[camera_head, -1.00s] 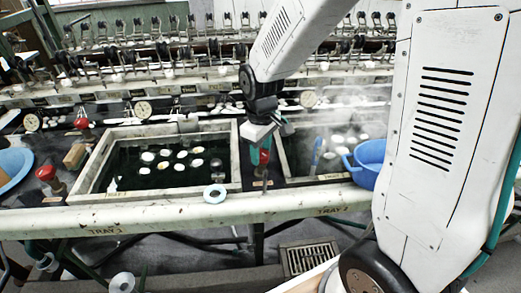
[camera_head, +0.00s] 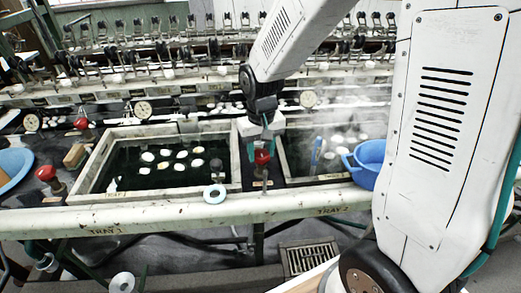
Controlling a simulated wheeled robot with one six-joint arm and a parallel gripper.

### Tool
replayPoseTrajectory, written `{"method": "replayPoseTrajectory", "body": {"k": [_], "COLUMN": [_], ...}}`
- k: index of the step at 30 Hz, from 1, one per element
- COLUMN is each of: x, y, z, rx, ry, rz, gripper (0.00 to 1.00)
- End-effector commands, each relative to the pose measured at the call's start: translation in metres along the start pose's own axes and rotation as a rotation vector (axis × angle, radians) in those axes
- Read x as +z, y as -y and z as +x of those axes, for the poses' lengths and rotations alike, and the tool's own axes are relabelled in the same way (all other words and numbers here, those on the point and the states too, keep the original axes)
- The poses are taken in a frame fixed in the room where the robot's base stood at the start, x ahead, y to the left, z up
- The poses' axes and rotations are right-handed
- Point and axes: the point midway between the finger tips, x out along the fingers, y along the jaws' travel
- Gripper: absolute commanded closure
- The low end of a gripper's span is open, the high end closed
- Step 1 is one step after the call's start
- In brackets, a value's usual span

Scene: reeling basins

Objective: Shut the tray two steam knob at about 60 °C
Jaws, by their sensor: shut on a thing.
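The tray two basin (camera_head: 283,160) is on the right, with dark water, several pale cocoons and steam over it. A red knob (camera_head: 262,157) stands on a post on the ledge between the two basins. My gripper (camera_head: 263,148) reaches down from above and is shut on this red knob; its fingers partly hide the knob's top. A round dial gauge (camera_head: 308,98) stands behind the tray two basin; its reading is too small to tell.
The tray one basin (camera_head: 88,178) is left, with another red knob (camera_head: 46,173) beside it. A blue bowl (camera_head: 368,165) stands right of tray two. My arm covers the right side.

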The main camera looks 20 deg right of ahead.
Motion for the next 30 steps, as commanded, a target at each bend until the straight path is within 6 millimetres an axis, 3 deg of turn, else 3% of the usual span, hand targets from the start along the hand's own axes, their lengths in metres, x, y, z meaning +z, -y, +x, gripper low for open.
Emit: {"method": "replayPoseTrajectory", "body": {"k": [13,14,16,25,30], "x": [-0.001,-0.001,-0.001,-0.001,-0.002], "y": [0.000,0.000,0.000,0.000,0.000], "z": [-0.001,-0.001,-0.001,-0.002,-0.023], "rx": [-0.001,-0.001,-0.001,-0.001,-0.001], "ry": [-0.004,-0.004,-0.004,-0.002,-0.007], "rz": [0.013,0.013,0.013,0.012,0.012], "gripper": [0.82,0.54,0.38,0.38,0.38]}}
